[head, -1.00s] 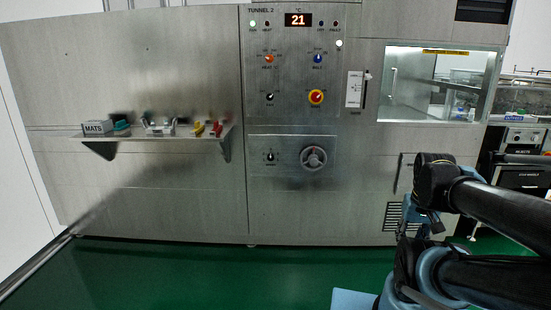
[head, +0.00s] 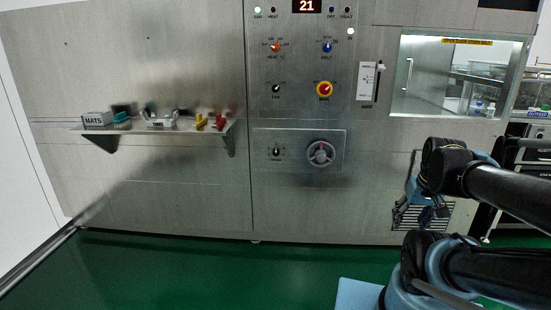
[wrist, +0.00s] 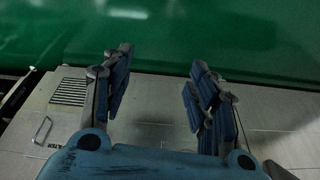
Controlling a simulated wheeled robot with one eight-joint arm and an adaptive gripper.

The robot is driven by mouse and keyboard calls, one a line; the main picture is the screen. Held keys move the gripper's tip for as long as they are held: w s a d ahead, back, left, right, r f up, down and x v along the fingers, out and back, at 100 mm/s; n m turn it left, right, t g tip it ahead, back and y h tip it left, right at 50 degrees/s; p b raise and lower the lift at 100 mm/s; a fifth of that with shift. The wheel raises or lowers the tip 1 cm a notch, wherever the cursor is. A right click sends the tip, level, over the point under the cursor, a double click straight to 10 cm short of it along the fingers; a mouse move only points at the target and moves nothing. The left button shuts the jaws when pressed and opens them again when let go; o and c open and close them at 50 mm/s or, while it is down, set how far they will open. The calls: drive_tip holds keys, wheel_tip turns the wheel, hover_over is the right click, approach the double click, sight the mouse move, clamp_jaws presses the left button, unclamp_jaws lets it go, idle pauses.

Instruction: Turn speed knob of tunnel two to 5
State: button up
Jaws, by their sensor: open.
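The steel front of tunnel two carries a lower panel (head: 298,172) with a small black knob (head: 276,152) and a large round handwheel (head: 321,153). The label under the small knob is too small to read, so I cannot tell if it is the speed knob. Above are a red-orange heat knob (head: 275,47), a blue belt knob (head: 327,47), a black fan knob (head: 276,88) and a red-and-yellow main switch (head: 324,89). My gripper (head: 420,217) is right of and below the panel, apart from every knob. In the wrist view my gripper (wrist: 163,82) is open and empty.
A shelf (head: 150,129) with mats and small items juts out at left. A window (head: 455,77) is at upper right. A vent grille (head: 436,215) lies behind my gripper; it also shows in the wrist view (wrist: 70,92). The green floor (head: 200,275) in front is clear.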

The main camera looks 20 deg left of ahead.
sight(276, 154)
drive_tip(key=w+a+r+n+t+y, duration=0.3)
drive_tip(key=w+a+r, duration=0.3)
drive_tip(key=w+a, duration=0.65)
drive_tip(key=w+a+r+n+t+y, duration=0.2)
drive_tip(key=w+a+r+t+y, duration=0.3)
drive_tip(key=w+a, duration=0.7)
drive_tip(key=w+a+r+n+t+y, duration=0.25)
drive_tip(key=w+a+r, duration=0.45)
drive_tip(key=w+a, duration=0.5)
drive_tip(key=w+a+f+m+t+h, duration=0.1)
drive_tip(key=a+f+t+h, duration=0.15)
drive_tip(key=a, duration=0.35)
drive_tip(key=w+a+f+m+t+h, duration=0.1)
drive_tip(key=w+a+f, duration=0.1)
drive_tip(key=a+f, duration=0.35)
drive_tip(key=s+a+f+m+h, duration=0.1)
drive_tip(key=s+a+f+h, duration=0.2)
drive_tip(key=f, duration=0.6)
drive_tip(key=s+a+f+m+h, duration=0.2)
drive_tip(key=a+f, duration=0.2)
drive_tip(key=f, duration=0.5)
drive_tip(key=shift+t, duration=0.3)
drive_tip(key=w+a, duration=0.1)
drive_tip(key=w, duration=0.4)
drive_tip(key=w+a, duration=0.1)
drive_tip(key=w, duration=0.5)
drive_tip(key=w+a, duration=0.1)
drive_tip(key=w, duration=0.5)
drive_tip(key=shift+f, duration=0.1)
drive_tip(key=shift+c, duration=0.4)
